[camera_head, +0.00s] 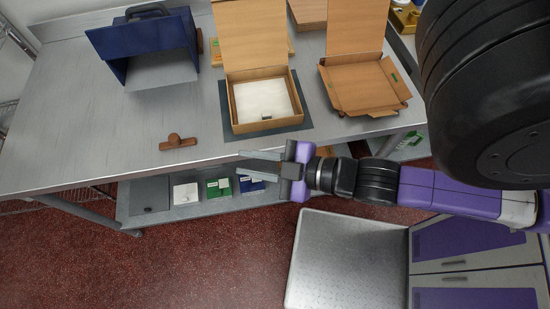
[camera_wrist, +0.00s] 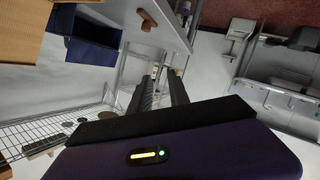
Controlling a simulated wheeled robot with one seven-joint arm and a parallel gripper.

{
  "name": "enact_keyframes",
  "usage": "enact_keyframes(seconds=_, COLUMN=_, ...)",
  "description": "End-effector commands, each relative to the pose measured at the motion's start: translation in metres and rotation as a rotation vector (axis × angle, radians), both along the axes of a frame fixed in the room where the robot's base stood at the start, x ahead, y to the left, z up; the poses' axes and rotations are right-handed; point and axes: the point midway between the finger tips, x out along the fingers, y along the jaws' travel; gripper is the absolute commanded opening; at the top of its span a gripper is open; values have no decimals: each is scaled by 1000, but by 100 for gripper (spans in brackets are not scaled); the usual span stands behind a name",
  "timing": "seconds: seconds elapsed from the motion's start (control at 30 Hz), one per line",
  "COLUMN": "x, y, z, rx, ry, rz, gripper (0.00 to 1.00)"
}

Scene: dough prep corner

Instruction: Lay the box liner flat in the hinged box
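The hinged box (camera_head: 234,117) is brown card and stands on the table with its lid raised at the back. The white box liner (camera_head: 264,98) lies inside it and looks flat, with a small dark tab near its front edge. Its fit at the corners is too small to tell. My gripper (camera_head: 240,163) is in front of the table's front edge, below the box in the picture and apart from it. Its fingers point left, spread with nothing between them. The wrist view also shows the parted, empty fingers (camera_wrist: 160,76).
The box stands on a dark mat (camera_head: 300,127). A second open brown box (camera_head: 357,86) is to its right, a blue bin (camera_head: 143,45) at the left. A brown wooden handled piece (camera_head: 177,142) lies near the front edge. The left tabletop is clear. A shelf (camera_head: 150,212) below holds small boxes.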

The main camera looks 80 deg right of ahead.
Motion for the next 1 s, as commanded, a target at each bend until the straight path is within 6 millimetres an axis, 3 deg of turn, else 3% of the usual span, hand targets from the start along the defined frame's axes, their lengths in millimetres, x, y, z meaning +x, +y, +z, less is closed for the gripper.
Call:
enact_keyframes(seconds=0.03, x=-18, y=18, z=1, rx=102, ry=1, rz=1, gripper=22)
enact_keyframes(seconds=0.1, x=-35, y=37, z=7, rx=237, ry=-13, rz=-7, gripper=22)
enact_keyframes(seconds=0.3, x=-61, y=64, z=22, rx=462, ry=-38, rz=-41, gripper=22)
enact_keyframes(seconds=0.73, x=-64, y=67, z=20, rx=489, ry=-43, rz=-46, gripper=22)
enact_keyframes(seconds=1.0, x=-64, y=67, z=-29, rx=487, ry=-42, rz=-46, gripper=22)
